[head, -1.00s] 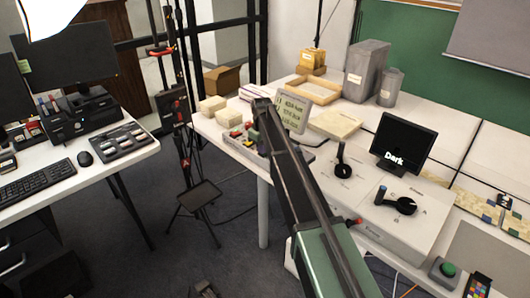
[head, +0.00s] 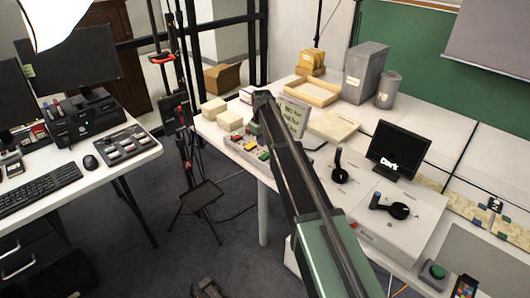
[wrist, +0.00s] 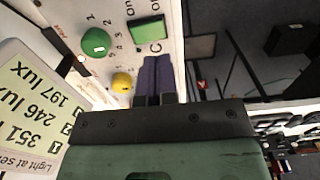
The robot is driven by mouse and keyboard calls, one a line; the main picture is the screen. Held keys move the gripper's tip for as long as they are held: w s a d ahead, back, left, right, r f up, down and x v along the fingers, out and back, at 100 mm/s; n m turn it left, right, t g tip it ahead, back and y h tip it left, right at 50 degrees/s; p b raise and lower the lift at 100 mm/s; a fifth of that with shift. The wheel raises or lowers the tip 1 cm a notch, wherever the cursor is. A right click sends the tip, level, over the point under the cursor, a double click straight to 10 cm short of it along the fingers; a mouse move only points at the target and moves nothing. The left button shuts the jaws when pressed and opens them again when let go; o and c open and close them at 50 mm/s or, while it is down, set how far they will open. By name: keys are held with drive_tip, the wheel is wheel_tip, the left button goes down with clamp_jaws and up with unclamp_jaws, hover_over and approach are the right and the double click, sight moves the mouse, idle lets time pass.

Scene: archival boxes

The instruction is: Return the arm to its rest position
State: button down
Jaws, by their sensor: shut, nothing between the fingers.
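My arm reaches from the bottom of the head view over the white table (head: 300,72); its far end is near the sign with green writing. In the wrist view my gripper (wrist: 157,62) shows two dark purple fingers side by side, shut and empty. They lie over the edge of a pale panel (wrist: 120,12) with a green knob (wrist: 96,42), a yellow knob (wrist: 122,83) and a green block (wrist: 146,29). Whether the fingers touch the panel I cannot tell.
The lux sign (wrist: 32,110) stands close to the gripper, at left in the wrist view. A tripod (head: 187,150) stands left, over open floor.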

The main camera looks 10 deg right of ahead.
drive_tip(key=shift+m, duration=0.3)
drive_tip(key=s+r+m+p, duration=0.2)
drive_tip(key=s+m, duration=0.1)
drive_tip(key=s, duration=1.5)
drive_tip(key=s+r+m+p, duration=0.2)
drive_tip(key=s+m, duration=0.1)
drive_tip(key=s, duration=1.6)
drive_tip(key=shift+s+d, duration=0.25)
drive_tip(key=shift+d, duration=0.1)
